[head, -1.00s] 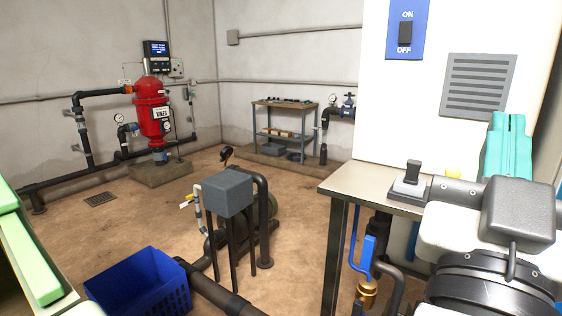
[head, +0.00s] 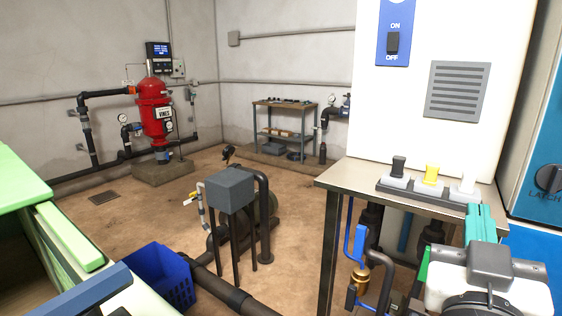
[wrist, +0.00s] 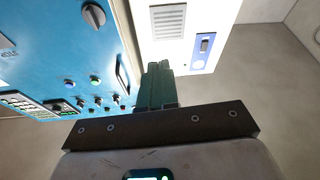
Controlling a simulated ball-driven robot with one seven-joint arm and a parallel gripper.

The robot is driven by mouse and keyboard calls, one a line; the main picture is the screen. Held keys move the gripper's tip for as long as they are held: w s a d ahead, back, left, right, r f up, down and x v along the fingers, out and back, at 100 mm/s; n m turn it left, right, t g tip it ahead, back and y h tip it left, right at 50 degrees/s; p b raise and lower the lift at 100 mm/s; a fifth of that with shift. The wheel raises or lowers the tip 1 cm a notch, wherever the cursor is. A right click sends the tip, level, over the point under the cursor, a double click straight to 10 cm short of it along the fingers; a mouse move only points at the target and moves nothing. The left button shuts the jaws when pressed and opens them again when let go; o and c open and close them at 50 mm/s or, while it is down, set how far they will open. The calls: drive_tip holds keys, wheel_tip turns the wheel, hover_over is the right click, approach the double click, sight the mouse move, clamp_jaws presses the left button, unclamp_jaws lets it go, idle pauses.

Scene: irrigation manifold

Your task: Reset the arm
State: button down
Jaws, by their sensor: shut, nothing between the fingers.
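My gripper (head: 481,222) is at the lower right of the head view, its teal fingers pointing up, in front of the steel bench. The wrist view shows the same teal fingers (wrist: 155,85) closed together with nothing between them. They point toward a white cabinet with a vent and a blue panel cabinet.
Behind are a white cabinet (head: 440,40) with an ON/OFF switch and a blue cabinet (head: 540,150) with a latch knob. A blue-handled valve (head: 358,245) hangs below. A blue crate (head: 160,272) stands lower left.

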drive_tip(key=s+d+f+n+g+y+p, duration=0.1)
drive_tip(key=s+d+f+g+y, duration=0.15)
drive_tip(key=f, duration=0.65)
drive_tip(key=s+d+f+n+g+y+p, duration=0.1)
drive_tip(key=d+f+g, duration=0.25)
drive_tip(key=f, duration=0.55)
drive_tip(key=s+d+f+n+g+y+p, duration=0.15)
drive_tip(key=f+g, duration=0.25)
drive_tip(key=f, duration=0.6)
drive_tip(key=s+a+f+g+y+p, duration=0.1)
drive_tip(key=s+f+g+y, duration=0.1)
drive_tip(key=s+f, duration=0.5)
drive_tip(key=s+a+f+g+y+p, duration=0.1)
drive_tip(key=s+f+g+y, duration=0.2)
drive_tip(key=s, duration=0.8)
wheel_tip(320, 180, down, 4)
drive_tip(key=g, duration=0.2)
drive_tip(key=shift+s+a+f+g, duration=0.2)
drive_tip(key=shift+s+a+g, duration=0.1)
drive_tip(key=shift+s+a, duration=0.1)
drive_tip(key=shift+d+n, duration=0.1)
drive_tip(key=shift+n, duration=0.15)
